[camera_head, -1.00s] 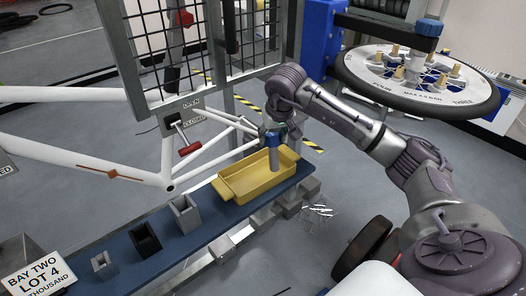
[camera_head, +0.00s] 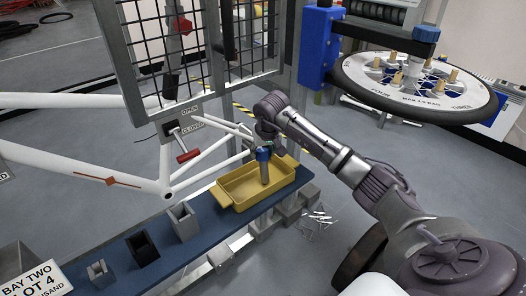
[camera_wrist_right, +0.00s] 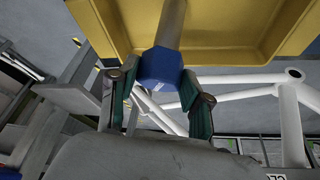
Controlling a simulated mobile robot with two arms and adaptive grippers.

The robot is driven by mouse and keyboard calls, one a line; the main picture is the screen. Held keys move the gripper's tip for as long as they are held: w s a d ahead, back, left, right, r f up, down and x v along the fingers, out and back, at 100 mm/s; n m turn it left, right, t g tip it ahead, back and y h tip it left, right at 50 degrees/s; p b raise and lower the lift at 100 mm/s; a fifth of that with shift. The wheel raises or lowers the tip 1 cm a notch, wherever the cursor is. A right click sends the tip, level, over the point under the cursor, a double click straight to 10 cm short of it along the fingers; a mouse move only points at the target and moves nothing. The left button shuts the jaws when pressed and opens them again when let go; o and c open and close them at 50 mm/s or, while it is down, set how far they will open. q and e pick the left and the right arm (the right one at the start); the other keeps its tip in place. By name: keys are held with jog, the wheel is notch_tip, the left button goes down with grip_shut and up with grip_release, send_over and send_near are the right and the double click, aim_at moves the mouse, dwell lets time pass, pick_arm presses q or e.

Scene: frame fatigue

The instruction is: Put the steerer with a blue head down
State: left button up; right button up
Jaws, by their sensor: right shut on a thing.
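The steerer is a grey tube (camera_head: 264,172) with a blue head (camera_head: 263,154). It stands roughly upright, head up, over the yellow tray (camera_head: 233,197), with its lower end inside the tray's outline. Whether that end touches the tray floor I cannot tell. My right gripper (camera_head: 265,136) is shut on the steerer at its blue head. In the right wrist view, the blue head (camera_wrist_right: 160,68) sits between the two fingers of the gripper (camera_wrist_right: 155,80), and the tube (camera_wrist_right: 172,22) runs out over the yellow tray (camera_wrist_right: 225,35). My left gripper is not in view.
The tray sits on a blue bench strip (camera_head: 205,222) with several square holders, one being grey (camera_head: 184,222) and one black (camera_head: 142,248). A white bicycle frame (camera_head: 70,160) and mesh guard (camera_head: 150,50) stand behind. A wheel (camera_head: 415,85) is at right.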

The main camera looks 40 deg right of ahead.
jog(key=o, duration=1.3)
jog(key=shift+f, duration=0.1)
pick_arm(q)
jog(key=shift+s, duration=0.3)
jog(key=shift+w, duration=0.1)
pick_arm(e)
jog(key=shift+r, duration=0.2)
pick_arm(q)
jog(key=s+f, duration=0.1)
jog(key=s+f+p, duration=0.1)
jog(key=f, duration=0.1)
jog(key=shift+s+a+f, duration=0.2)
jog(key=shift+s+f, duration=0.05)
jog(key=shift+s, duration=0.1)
pick_arm(e)
jog(key=v, duration=1.1)
jog(key=shift+s+r, duration=0.2)
jog(key=shift+r, duration=0.15)
